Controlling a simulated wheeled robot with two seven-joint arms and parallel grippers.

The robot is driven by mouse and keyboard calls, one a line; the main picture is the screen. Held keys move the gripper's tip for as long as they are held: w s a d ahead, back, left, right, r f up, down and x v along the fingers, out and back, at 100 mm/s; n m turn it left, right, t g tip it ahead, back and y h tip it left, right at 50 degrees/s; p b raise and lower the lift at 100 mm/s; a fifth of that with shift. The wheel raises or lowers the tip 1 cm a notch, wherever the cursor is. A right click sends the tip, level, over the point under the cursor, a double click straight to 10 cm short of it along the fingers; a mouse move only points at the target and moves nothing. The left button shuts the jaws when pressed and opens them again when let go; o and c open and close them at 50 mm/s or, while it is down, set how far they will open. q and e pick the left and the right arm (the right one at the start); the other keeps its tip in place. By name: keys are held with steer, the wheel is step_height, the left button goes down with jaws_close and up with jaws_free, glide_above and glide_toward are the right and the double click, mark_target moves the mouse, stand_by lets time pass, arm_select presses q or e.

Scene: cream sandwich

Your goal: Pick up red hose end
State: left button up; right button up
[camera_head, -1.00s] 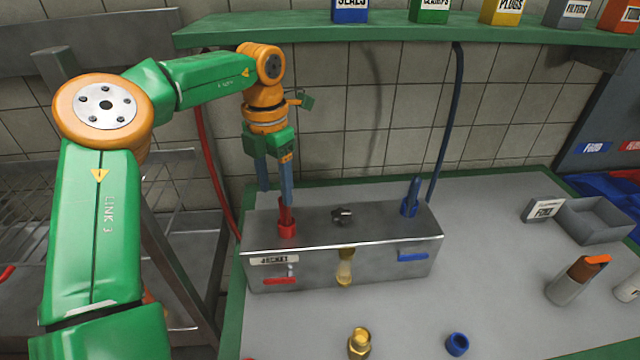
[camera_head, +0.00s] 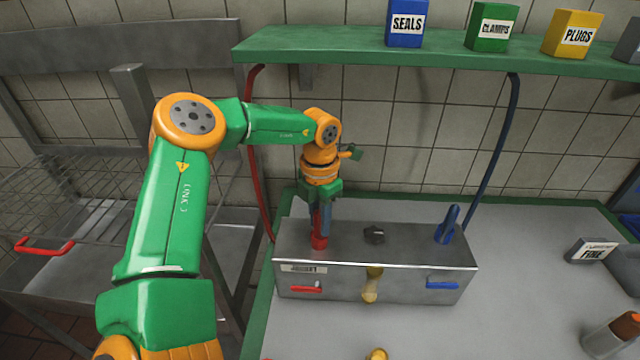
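The red hose end (camera_head: 318,242) is a short red fitting standing on the left of the metal jacket box's top (camera_head: 345,248). The red hose (camera_head: 254,165) hangs from the shelf and passes down behind the box's left end. My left gripper (camera_head: 322,230) points straight down over the red fitting, with its fingertips at the fitting's upper part. The fingers look close together and overlap the fitting, so I cannot tell whether they are shut on it. My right gripper is not in view.
A blue fitting (camera_head: 447,226) stands on the box's right, with a blue hose (camera_head: 497,145) behind. The green shelf (camera_head: 440,54) overhangs behind, carrying several labelled boxes. A wire rack (camera_head: 90,190) stands left. The grey bench right of the box is mostly clear.

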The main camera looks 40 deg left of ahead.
arm_select(q)
steer(key=shift+s, duration=0.1)
jaws_close()
